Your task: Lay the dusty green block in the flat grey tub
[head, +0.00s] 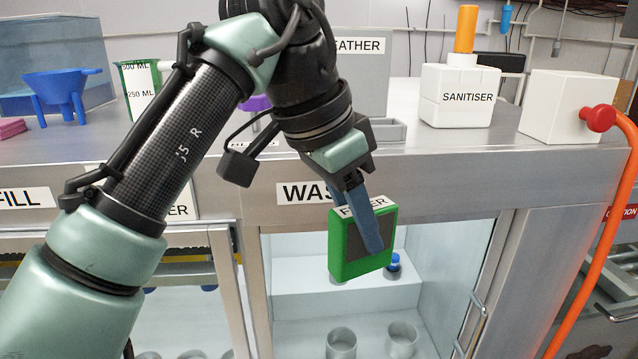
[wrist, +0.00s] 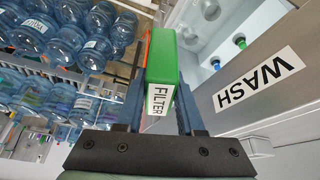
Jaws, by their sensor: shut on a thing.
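The green block (head: 342,262) has a dark grey face and a white "FILTER" label. My gripper (head: 367,232) is shut on it and holds it in the air before the counter front, just below the counter edge. In the wrist view the block (wrist: 162,55) sits between both fingers, label towards the camera. A low flat grey tub (head: 391,132) stands on the counter behind my wrist. My wrist hides its left part, and its inside is barely visible. The block is apart from the tub, nearer the camera and lower.
On the counter stand a white sanitiser container (head: 458,97), a white box (head: 565,108) with a red fitting and orange hose, and a blue funnel stand (head: 62,92). A grey upright panel (head: 362,75) rises behind the tub. Below is an open wash cabinet (head: 375,300) with cups.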

